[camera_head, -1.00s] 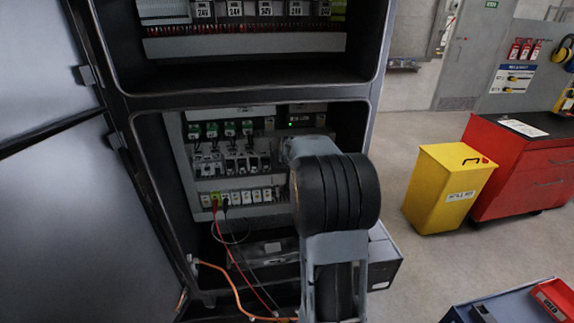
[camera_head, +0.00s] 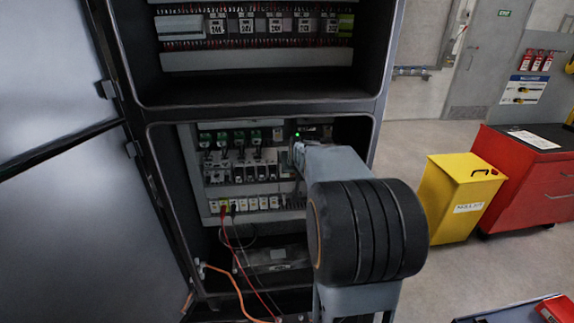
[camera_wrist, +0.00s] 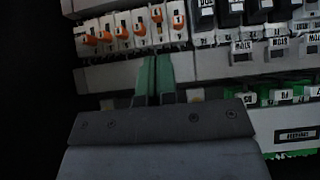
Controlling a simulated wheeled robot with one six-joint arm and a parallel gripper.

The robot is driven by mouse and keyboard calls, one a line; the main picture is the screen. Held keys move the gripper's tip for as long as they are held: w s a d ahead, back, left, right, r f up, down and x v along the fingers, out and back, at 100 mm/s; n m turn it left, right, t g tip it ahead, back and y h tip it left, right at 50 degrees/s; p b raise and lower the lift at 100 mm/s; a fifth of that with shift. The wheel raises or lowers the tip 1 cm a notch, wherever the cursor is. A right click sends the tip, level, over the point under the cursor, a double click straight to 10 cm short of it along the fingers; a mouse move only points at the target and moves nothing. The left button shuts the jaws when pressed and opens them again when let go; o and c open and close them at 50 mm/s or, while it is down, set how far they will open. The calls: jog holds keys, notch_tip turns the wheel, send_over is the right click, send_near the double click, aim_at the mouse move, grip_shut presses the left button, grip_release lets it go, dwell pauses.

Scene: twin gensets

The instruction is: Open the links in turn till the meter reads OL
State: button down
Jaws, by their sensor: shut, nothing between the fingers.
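The links (camera_wrist: 133,30) are a row of pale blocks with small orange levers, at the top of the wrist view, which looks upside down. The levers sit at slightly different heights. The row also shows low on the panel (camera_head: 244,203) in the head view, too small to read. My gripper (camera_wrist: 158,60) is shut and empty. Its green fingers point toward the links, just short of the right-hand ones in the wrist view; contact cannot be told. A red lead (camera_head: 229,232) and a dark lead run down from the row's left part. No meter reading is legible.
The open cabinet door (camera_head: 60,90) stands at left. Dark contactors (camera_head: 240,155) and green-topped relays (camera_head: 228,137) fill the panel above the links. A yellow bin (camera_head: 460,200) and red tool chest (camera_head: 530,180) stand at right, with open floor nearby.

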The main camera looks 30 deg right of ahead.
jog(key=s+a+f+n+g+y, duration=0.2)
jog(key=s+a, duration=0.8)
jog(key=a, duration=0.1)
jog(key=s+a+f+n+g+y, duration=0.2)
jog(key=s+a+f+n, duration=0.1)
jog(key=s+a, duration=0.8)
jog(key=shift+a, duration=0.65)
